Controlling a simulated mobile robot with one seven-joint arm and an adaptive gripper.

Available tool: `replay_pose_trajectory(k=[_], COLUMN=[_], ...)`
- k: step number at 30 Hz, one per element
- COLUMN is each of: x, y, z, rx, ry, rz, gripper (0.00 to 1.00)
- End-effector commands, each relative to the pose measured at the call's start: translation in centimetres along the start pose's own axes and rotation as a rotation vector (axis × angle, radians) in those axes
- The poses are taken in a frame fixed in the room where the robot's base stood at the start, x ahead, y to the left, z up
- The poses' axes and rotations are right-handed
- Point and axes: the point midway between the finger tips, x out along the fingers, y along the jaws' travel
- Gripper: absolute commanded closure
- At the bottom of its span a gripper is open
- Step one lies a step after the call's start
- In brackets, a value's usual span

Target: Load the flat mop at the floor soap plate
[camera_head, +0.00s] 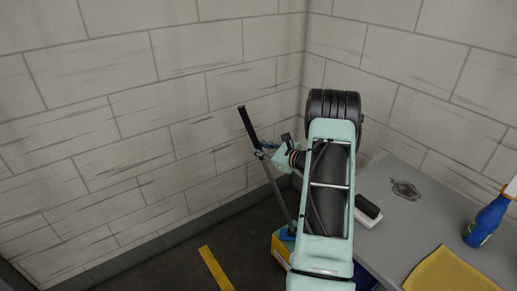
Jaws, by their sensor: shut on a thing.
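My gripper (266,152) is at the end of my pale green arm, left of the arm's wrist. It is shut on the dark handle of the flat mop (248,126). The handle tilts, its top end up and to the left of my gripper and its shaft running down to the right. Its lower end reaches a small blue part (287,233) near a yellow and blue object (281,248). My arm hides much of that area, so I cannot tell whether the mop head touches it. I cannot make out the floor soap plate.
A grey table (405,225) stands at the right, with a dark-topped white brush or eraser (368,208), a grey metal piece (405,189), a yellow cloth (452,272) and a blue bottle (487,222). A yellow floor stripe (216,268) lies at the left. Block walls close the corner.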

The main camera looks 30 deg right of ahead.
Motion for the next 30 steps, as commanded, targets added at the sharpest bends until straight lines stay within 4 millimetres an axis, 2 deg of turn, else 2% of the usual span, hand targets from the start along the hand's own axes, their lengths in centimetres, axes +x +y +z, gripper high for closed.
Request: replay_pose_trajectory(k=[30], x=[0.18], y=[0.14], z=[-0.42], rx=[-0.004], ry=[-0.003], rz=[-0.001], gripper=[1.0])
